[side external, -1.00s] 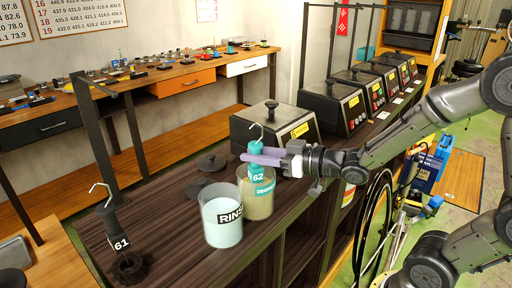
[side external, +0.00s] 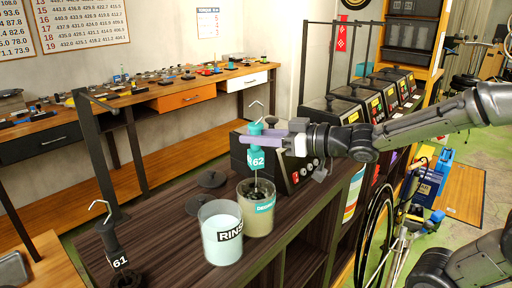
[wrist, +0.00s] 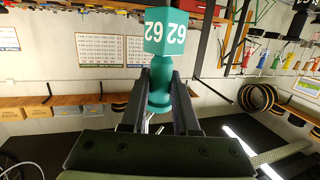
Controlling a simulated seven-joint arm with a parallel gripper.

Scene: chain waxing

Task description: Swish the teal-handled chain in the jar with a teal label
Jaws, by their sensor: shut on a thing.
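The teal handle marked 62 (side external: 256,160) has a metal hook on top and is upright above the jar with a teal label (side external: 262,224). A dark chain (side external: 257,188) hangs from it on a thin rod, its lower part inside the jar's mouth. The jar holds a murky tan liquid; how deep the chain reaches is hard to tell. My gripper (side external: 262,140) is shut on the handle from the right. The wrist view shows the teal handle (wrist: 160,85) between both fingers.
A jar of pale liquid labelled RINSE (side external: 222,240) stands close at left. Dark lids (side external: 205,182) lie behind the jars. A black handle marked 61 (side external: 115,255) stands at the front left. Black lidded machines (side external: 340,112) line the bench behind and right.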

